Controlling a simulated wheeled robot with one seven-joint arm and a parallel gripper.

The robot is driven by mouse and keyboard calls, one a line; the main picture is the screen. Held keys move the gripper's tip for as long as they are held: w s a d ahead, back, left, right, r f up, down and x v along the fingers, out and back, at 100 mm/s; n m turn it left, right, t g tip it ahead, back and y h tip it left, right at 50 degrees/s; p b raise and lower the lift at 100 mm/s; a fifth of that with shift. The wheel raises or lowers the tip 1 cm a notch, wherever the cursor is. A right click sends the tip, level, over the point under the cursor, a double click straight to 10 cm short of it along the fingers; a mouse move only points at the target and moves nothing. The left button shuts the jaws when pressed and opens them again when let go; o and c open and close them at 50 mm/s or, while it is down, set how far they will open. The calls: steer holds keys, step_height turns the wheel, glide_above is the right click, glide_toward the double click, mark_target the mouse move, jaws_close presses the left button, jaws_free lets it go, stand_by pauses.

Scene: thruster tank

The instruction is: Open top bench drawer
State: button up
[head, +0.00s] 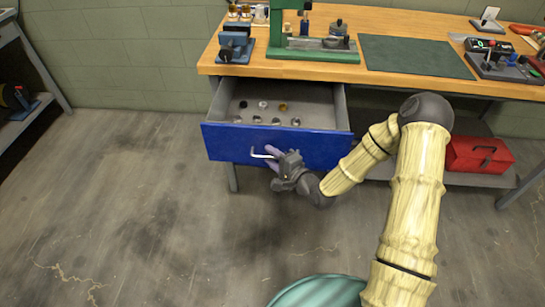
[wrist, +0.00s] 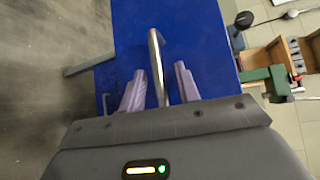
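The top bench drawer (head: 225,142) has a blue front and is pulled well out from under the wooden bench. Small round metal parts lie in its grey inside. Its silver bar handle (head: 262,155) is on the front. My gripper (head: 273,153) is at the handle. In the wrist view the handle (wrist: 156,62) runs between the two purple fingers of my gripper (wrist: 160,86), with a visible gap on both sides. The fingers are open around the bar and do not appear to grip it.
The wooden bench (head: 390,20) holds a blue vise (head: 234,45), a green machine base (head: 310,48) and a dark green mat (head: 415,55). A red toolbox (head: 478,155) sits on the lower shelf at right. The floor (head: 110,210) in front and to the left is clear.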

steer(key=shift+s+d, duration=0.1)
steer(key=p+v, duration=0.7)
steer(key=v, duration=1)
steer(key=shift+s, duration=0.15)
